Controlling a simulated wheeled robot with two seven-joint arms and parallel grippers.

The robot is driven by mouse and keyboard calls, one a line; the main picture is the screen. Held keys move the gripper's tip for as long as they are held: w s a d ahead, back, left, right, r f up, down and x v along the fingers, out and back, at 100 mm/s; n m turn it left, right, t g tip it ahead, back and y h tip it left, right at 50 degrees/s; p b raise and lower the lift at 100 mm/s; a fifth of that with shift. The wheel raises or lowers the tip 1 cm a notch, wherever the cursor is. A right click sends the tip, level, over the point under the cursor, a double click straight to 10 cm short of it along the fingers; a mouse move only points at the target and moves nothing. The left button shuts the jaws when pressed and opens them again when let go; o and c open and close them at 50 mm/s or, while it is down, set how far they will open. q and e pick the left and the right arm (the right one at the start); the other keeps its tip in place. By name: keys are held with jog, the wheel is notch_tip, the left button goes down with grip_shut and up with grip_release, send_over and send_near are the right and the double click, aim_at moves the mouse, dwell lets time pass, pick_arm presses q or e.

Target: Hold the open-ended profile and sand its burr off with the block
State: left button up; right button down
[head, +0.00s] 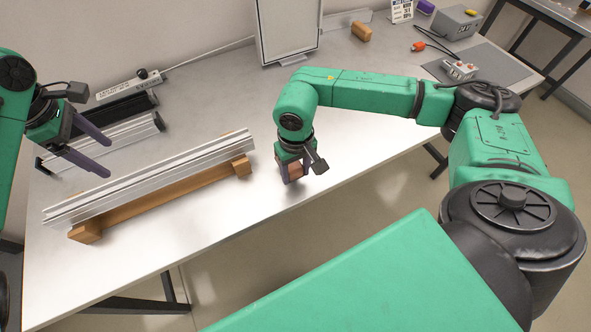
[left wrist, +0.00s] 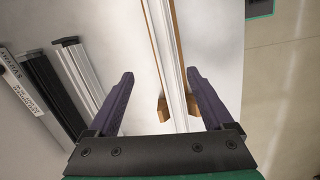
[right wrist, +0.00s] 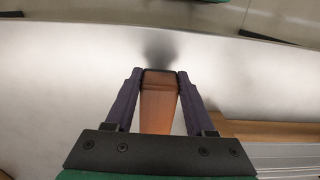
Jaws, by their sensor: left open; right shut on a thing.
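The open-ended silver profile (head: 150,182) lies on a wooden rest (head: 165,203) with raised ends; no burr can be made out. It also shows in the left wrist view (left wrist: 172,70), running lengthwise between the finger lines. My left gripper (head: 107,158) is open and empty, above the table near the left half of the profile. My right gripper (right wrist: 160,72) is shut on a reddish-brown block (right wrist: 159,108). It holds the block to the right of the profile's right end, apart from it, close over the table.
A silver profile with black end caps (head: 105,146) and a black profile (head: 115,116) lie behind at the left, near a power strip (head: 128,85). A framed panel (head: 289,28), a brown block (head: 361,31) and a grey box (head: 456,22) stand at the back. The front middle table is clear.

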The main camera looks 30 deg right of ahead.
aim_at(150, 172)
pick_arm(q)
jog(key=s+d+r+n, duration=0.1)
jog(key=d+n, duration=0.1)
jog(key=d, duration=0.2)
jog(key=f, duration=0.3)
jog(key=d+f, duration=0.1)
jog(key=f, duration=0.7)
jog(key=shift+d+f, duration=0.15)
jog(key=shift+f, duration=0.05)
jog(key=c, duration=1.3)
jog(key=o, duration=1.3)
notch_tip(150, 172, up, 11)
jog(key=a, duration=0.1)
jog(key=shift+a+r, duration=0.2)
